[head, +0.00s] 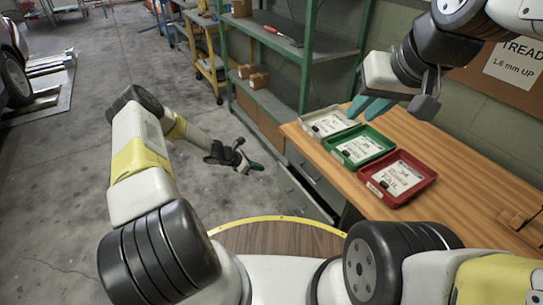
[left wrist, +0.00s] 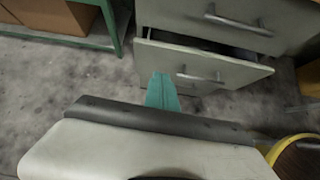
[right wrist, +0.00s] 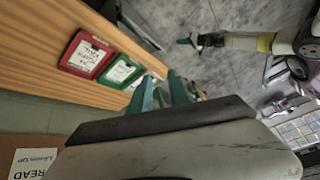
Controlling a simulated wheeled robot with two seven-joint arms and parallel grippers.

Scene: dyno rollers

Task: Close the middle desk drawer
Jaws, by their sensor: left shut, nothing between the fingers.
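The pulled-out drawer also shows in the head view (head: 303,199). My left gripper (head: 255,166) is shut and empty, in front of the drawers; its teal fingers (left wrist: 162,92) overlap the pulled-out drawer's left part, and contact cannot be told. My right gripper (head: 398,106) is open and empty above the desk.
White (head: 328,122), green (head: 361,147) and red (head: 397,179) trays lie on the wooden desk (head: 450,190). A green shelf unit (head: 304,75) stands behind. The concrete floor (head: 60,190) to the left is clear.

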